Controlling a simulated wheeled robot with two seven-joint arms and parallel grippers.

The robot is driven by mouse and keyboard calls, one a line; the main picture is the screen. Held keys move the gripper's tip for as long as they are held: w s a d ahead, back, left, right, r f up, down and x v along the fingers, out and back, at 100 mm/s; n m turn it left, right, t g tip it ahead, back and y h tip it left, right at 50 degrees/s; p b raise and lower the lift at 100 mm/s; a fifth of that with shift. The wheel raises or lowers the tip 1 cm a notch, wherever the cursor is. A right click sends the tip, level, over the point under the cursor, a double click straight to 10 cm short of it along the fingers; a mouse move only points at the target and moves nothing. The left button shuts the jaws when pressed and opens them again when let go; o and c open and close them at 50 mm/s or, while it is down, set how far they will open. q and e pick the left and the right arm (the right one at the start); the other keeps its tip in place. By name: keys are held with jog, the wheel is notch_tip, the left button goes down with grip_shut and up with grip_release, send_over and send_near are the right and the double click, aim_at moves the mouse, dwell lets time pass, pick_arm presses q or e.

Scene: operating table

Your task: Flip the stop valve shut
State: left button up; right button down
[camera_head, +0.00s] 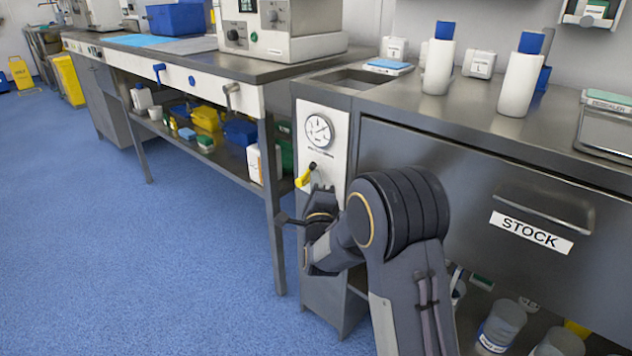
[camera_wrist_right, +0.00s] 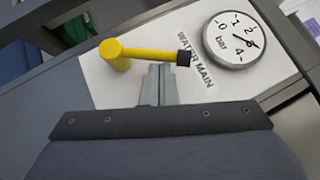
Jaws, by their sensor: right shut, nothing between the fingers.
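The stop valve is a yellow lever with a black tip (camera_head: 306,174) on a white panel at the left end of the steel counter. In the right wrist view the lever (camera_wrist_right: 150,54) runs from its round yellow hub on the left to its black tip near the WATER MAIN label. The tip points toward the gauge side. My right gripper (camera_head: 321,190) is just below the lever. In the wrist view its fingers (camera_wrist_right: 159,70) are shut and empty, their tips close beside the lever's middle; I cannot tell if they touch. My left gripper is not in view.
A round bar gauge (camera_head: 319,131) sits above the valve on the panel (camera_head: 338,160). A STOCK drawer (camera_head: 470,190) is to the right. A table leg (camera_head: 272,200) stands to the left. White bottles (camera_head: 438,66) stand on the counter. Blue floor at left is clear.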

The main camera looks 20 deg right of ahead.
jog(key=shift+w+r+n+y, duration=0.1)
jog(key=shift+r+n+y, duration=0.1)
jog(key=shift+n+y, duration=0.15)
jog(key=shift+w+a+r+n+g+y+p, duration=0.15)
jog(key=shift+w+r+n+g+y+p, duration=0.15)
jog(key=shift+n+g+p, duration=0.25)
jog(key=shift+w+a+r+n+g+y+p, duration=0.1)
jog(key=shift+w+a+r+n+g+p, duration=0.1)
jog(key=shift+r+n+g+p, duration=0.25)
jog(key=shift+w+r, duration=0.15)
jog(key=shift+w, duration=0.05)
jog(key=shift+w+a+r+n+g+y+p, duration=0.25)
jog(key=shift+n+g+p, duration=0.2)
jog(key=shift+p, duration=0.3)
jog(key=shift+f, duration=0.1)
